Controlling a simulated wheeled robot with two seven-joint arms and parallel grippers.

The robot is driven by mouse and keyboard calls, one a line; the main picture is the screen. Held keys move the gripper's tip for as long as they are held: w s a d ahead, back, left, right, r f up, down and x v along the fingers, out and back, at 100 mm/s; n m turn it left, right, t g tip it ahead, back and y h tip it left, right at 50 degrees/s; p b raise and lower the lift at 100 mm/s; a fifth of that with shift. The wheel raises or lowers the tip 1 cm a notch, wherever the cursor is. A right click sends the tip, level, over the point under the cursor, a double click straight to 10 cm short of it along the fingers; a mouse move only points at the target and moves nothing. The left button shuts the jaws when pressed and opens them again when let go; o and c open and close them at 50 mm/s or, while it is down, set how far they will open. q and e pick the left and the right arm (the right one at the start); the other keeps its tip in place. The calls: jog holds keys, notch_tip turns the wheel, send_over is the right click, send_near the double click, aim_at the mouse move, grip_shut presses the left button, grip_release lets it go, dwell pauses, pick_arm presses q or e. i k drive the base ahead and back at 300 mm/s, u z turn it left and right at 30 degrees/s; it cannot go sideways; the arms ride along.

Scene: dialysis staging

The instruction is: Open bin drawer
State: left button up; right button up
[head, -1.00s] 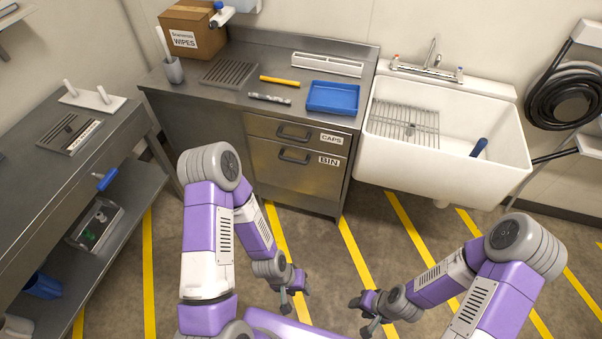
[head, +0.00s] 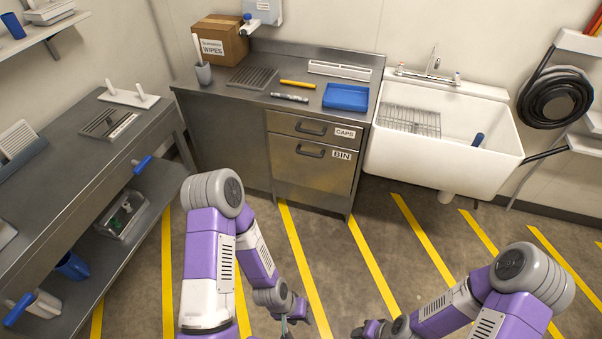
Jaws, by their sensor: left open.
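The bin drawer (head: 309,166) is the lower, taller front in the steel cabinet, with a dark bar handle (head: 310,151) and a BIN label (head: 343,155). It looks closed, flush with the cabinet. The shallower CAPS drawer (head: 300,127) above it is also closed. My left gripper (head: 290,328) is low in the head view, in front of and below the drawer, well apart from its handle. It is open and appears empty, with its tips near the bottom edge. My right arm comes in at the lower right; its gripper (head: 368,330) is partly cut off by the frame edge.
The counter holds a blue tray (head: 346,97), a yellow marker-like stick (head: 298,84) and a wipes box (head: 221,39). A white sink (head: 450,151) stands right of the cabinet. A steel side bench (head: 75,170) stands left. The striped floor before the drawer is clear.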

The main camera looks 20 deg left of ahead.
aim_at(330, 168)
jog(key=z, duration=0.1)
jog(key=k, duration=0.45)
jog(key=u, duration=1.15)
jog(key=i, duration=1.75)
jog(key=z, duration=1.05)
